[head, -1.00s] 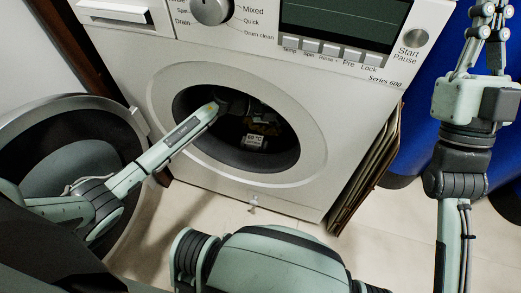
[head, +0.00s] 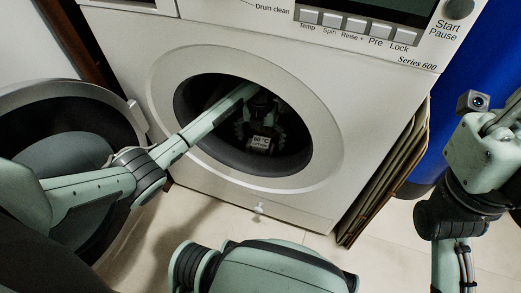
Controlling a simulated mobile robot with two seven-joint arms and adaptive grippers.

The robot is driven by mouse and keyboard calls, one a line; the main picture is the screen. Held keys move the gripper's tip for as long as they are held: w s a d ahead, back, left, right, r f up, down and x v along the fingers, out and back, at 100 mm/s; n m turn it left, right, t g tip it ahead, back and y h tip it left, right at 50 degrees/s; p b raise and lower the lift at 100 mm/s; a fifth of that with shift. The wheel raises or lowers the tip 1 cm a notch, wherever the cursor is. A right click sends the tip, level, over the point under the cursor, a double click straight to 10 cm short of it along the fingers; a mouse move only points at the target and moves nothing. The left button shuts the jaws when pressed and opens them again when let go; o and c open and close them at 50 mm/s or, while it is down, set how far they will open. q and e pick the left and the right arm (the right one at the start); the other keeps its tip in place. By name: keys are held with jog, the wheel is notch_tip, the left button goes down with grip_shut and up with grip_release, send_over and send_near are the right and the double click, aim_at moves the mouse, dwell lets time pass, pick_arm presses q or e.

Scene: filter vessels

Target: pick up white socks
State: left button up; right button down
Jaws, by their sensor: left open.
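A front-loading washing machine (head: 320,190) stands ahead with its round door open. My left gripper (head: 261,128) is deep inside the dark drum (head: 215,98), reached through the opening, with its fingers spread apart. No white socks can be made out; the drum inside is dark and partly hidden by my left arm. My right gripper (head: 503,118) is at the right edge, partly cut off, away from the machine, and its fingers are unclear.
The open round door (head: 100,112) hangs at the left, beneath my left arm. Folded brown-edged panels (head: 392,165) lean beside the machine at the right, near a blue surface (head: 455,95). Pale floor lies in front.

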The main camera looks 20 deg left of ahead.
pick_arm(q)
notch_tip(320, 180, down, 3)
jog(key=shift+r, duration=0.2)
jog(key=c, duration=1.2)
jog(key=shift+a+r, duration=0.1)
jog(key=shift+r, duration=0.1)
jog(key=shift+c, duration=0.2)
